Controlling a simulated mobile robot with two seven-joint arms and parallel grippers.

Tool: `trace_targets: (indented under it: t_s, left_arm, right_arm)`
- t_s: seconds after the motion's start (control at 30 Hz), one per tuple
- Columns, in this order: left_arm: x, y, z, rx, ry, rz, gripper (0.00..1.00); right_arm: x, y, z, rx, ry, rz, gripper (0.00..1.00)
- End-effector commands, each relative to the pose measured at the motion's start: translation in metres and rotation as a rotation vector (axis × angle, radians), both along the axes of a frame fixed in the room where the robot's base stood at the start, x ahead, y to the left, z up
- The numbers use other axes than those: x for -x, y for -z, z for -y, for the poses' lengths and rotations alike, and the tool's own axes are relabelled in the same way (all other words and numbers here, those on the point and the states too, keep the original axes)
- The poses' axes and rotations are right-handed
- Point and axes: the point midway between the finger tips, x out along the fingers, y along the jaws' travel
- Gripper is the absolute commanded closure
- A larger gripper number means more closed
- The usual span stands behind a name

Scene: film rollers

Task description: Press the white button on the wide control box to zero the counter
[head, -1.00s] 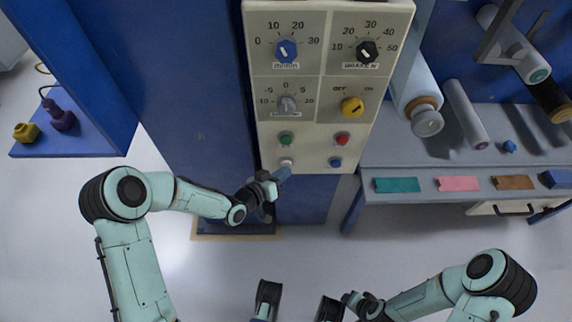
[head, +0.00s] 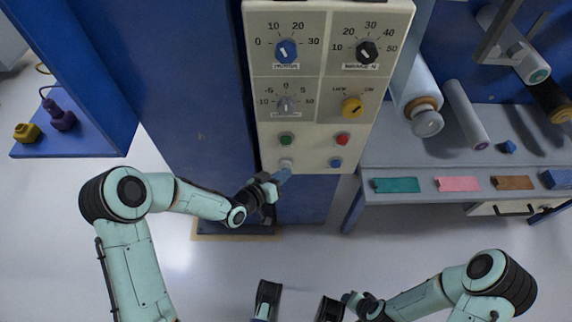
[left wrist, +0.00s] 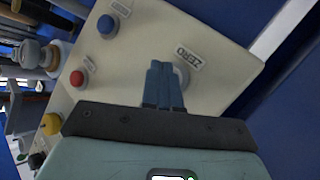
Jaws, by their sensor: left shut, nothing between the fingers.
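The wide control box (head: 300,146) is a cream panel with dials and coloured buttons. The white button (head: 286,163) is at its lower left; in the left wrist view the white button (left wrist: 183,74) sits beside a ZERO label, partly hidden by my fingers. My left gripper (head: 284,174) is shut and empty, its blue fingertips right at the white button. The left wrist view shows the fingertips (left wrist: 160,66) together, overlapping the button's edge; I cannot tell whether they touch it.
A green button (head: 286,140), red button (head: 342,139) and blue button (head: 335,162) sit near the white one. A yellow knob (head: 352,106) is above. A grey bench (head: 440,155) with rollers stands to the right. The floor below the box is clear.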

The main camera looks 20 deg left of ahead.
Motion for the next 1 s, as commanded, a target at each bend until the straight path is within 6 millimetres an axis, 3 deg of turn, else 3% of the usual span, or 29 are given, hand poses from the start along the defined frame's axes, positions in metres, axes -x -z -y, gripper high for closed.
trace_targets:
  t_s: [0.47, 1.0]
  left_arm:
    - [0.009, 0.0, 0.002, 0.0, 0.001, -0.002, 1.0]
    - [0.054, 0.0, 0.016, 0.001, 0.002, -0.003, 1.0]
  right_arm:
    - [0.0, -0.002, 0.0, 0.0, 0.0, 0.001, 0.57]
    - [0.0, -0.008, 0.0, 0.0, 0.0, 0.003, 0.57]
